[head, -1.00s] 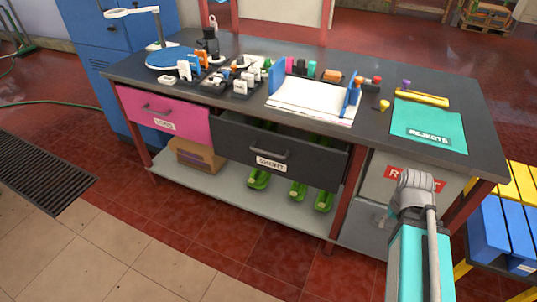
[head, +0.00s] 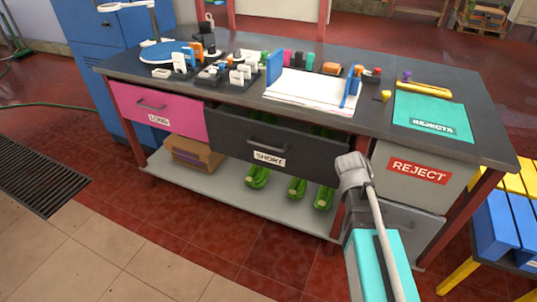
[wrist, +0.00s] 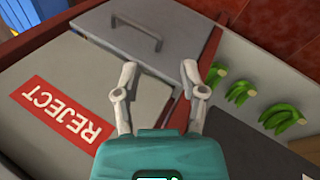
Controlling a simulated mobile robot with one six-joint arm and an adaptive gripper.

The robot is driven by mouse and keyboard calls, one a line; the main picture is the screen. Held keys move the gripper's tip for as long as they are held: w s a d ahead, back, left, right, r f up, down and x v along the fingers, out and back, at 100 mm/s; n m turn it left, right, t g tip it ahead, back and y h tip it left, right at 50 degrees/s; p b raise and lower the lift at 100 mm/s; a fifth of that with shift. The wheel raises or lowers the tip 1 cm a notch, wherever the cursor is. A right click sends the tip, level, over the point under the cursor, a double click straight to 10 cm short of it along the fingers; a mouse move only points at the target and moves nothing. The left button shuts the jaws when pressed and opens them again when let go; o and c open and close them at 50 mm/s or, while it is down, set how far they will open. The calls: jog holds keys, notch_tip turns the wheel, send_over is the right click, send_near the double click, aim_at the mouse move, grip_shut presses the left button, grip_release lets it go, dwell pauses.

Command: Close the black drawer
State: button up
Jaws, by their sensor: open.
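The black drawer (head: 284,145) hangs under the worktop, labelled "SHORT", with a dark bar handle (head: 267,147). It is pulled out somewhat, and green things show through the gap above its front. A dark panel at the lower right of the wrist view (wrist: 250,145) appears to be part of this drawer. My gripper shows in the wrist view (wrist: 158,72) with its two fingers spread and nothing between them. In the head view my arm stands in front of the right table leg, right of the drawer; the fingertips are hidden there.
A pink drawer (head: 160,110) labelled "LONG" is left of the black one. A grey "REJECT" cabinet (head: 425,178) is right of it. The lower shelf (head: 225,190) holds several green bunches and a cardboard box (head: 194,153). Blue and yellow stools (head: 490,232) stand at the right.

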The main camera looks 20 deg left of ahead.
jog(key=w+a+f+n+t+h+b, duration=0.25)
jog(key=w+a+b, duration=0.2)
jog(key=a, duration=0.55)
jog(key=n+t+h+b, duration=0.1)
jog(key=n+t+b, duration=0.5)
jog(key=t+b, duration=0.7)
send_near(265, 145)
jog(key=s+a+f, duration=0.2)
jog(key=s, duration=0.1)
jog(key=shift+s+d+t+p, duration=0.1)
jog(key=shift+t+p, duration=0.15)
jog(key=shift+p, duration=0.2)
jog(key=shift+d+r, duration=0.1)
jog(key=shift+p+x, duration=1.2)
jog(key=shift+x, duration=5.7)
jog(key=shift+c, duration=0.2)
grip_shut()
